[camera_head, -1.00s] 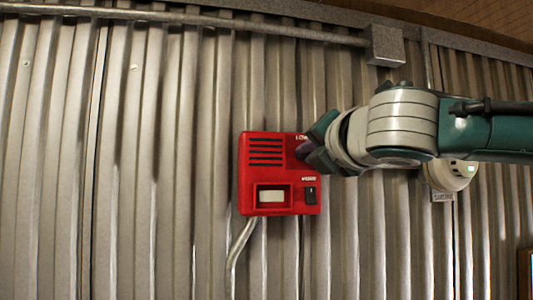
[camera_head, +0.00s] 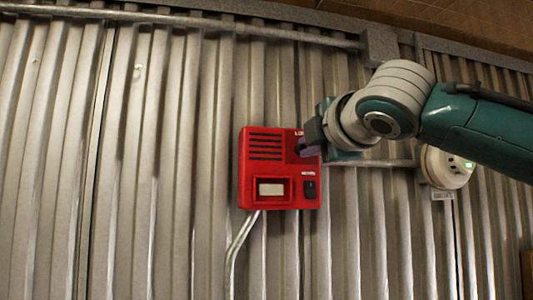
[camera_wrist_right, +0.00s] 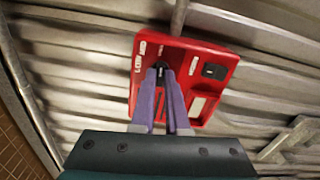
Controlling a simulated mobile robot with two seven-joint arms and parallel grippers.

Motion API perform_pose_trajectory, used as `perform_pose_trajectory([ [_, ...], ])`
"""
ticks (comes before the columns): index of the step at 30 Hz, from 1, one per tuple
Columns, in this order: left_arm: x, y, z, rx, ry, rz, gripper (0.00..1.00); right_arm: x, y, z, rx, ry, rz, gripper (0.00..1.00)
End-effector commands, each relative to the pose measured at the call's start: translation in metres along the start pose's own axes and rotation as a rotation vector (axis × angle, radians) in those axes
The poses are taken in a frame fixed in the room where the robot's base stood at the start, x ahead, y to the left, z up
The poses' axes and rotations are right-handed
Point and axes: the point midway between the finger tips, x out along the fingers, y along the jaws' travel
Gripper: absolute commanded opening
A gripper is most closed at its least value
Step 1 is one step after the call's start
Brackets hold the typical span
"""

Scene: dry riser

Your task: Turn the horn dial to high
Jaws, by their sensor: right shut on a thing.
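The red horn box (camera_head: 260,192) is mounted on the corrugated metal wall, with dark slots, a pale recessed block and a black rocker switch. It also shows in the right wrist view (camera_wrist_right: 185,52). The dark horn dial (camera_wrist_right: 161,66) is at the box's upper right as the head view sees it, mostly hidden by the fingers. My right gripper (camera_wrist_right: 163,74) has its purple fingers closed around the dial. In the head view my right gripper (camera_head: 304,147) covers the dial. Lettering beginning "LOW" shows beside the dial; its exact setting is hidden. My left gripper is not in view.
A round white device (camera_head: 447,167) with a green light is on the wall behind my right forearm. A conduit (camera_head: 240,245) runs down from the box. A pipe (camera_head: 190,20) and grey junction box (camera_head: 380,46) are above. The wall left of the box is clear.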

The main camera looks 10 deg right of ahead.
Motion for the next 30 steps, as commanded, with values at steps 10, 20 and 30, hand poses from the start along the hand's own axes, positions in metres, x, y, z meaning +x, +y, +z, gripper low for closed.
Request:
perform_pose_trajectory([
  [10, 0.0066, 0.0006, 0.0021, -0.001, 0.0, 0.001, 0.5, 0.0001, -0.0007, -0.0002, 0.109, 0.0, -0.001, 0.0],
  [20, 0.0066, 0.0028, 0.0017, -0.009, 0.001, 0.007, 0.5, 0.0, -0.0001, -0.0001, 0.122, 0.0, -0.001, 0.0],
  [30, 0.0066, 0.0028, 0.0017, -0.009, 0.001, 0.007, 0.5, 0.0, 0.0001, -0.0002, 0.12, 0.0, -0.001, 0.36],
])
